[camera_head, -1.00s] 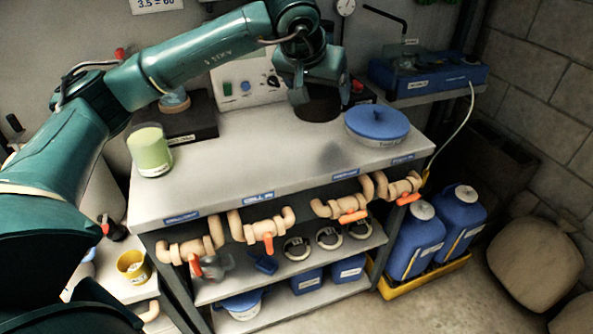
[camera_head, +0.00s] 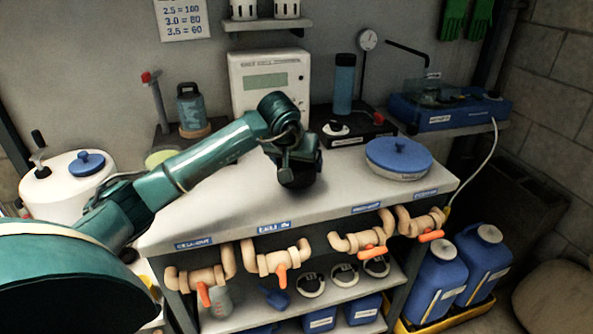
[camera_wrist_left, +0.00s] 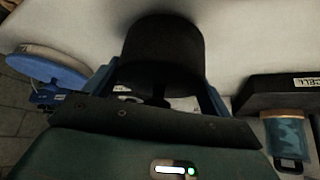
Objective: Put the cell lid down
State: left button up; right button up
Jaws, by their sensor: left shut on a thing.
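The cell lid (camera_head: 299,178) looks like a dark round cap, held under my left gripper (camera_head: 297,160) over the middle of the grey counter (camera_head: 240,195). In the left wrist view the dark lid (camera_wrist_left: 163,50) fills the space in front of my left gripper (camera_wrist_left: 158,92), whose blue fingers are on both sides of its small knob. The gripper is shut on it. The lid is at or close above the counter top; I cannot tell whether it touches. My right gripper is not in view.
A blue-lidded round dish (camera_head: 398,160) stands right of the held lid. A white control box (camera_head: 270,80) and a black stand with a blue cylinder (camera_head: 344,85) are behind. Valves (camera_head: 276,258) line the counter's front edge. The counter's left front is clear.

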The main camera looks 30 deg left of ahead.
pick_arm(q)
jog(key=shift+f, duration=1.25)
jog(key=shift+f, duration=0.1)
jog(key=o, duration=0.9)
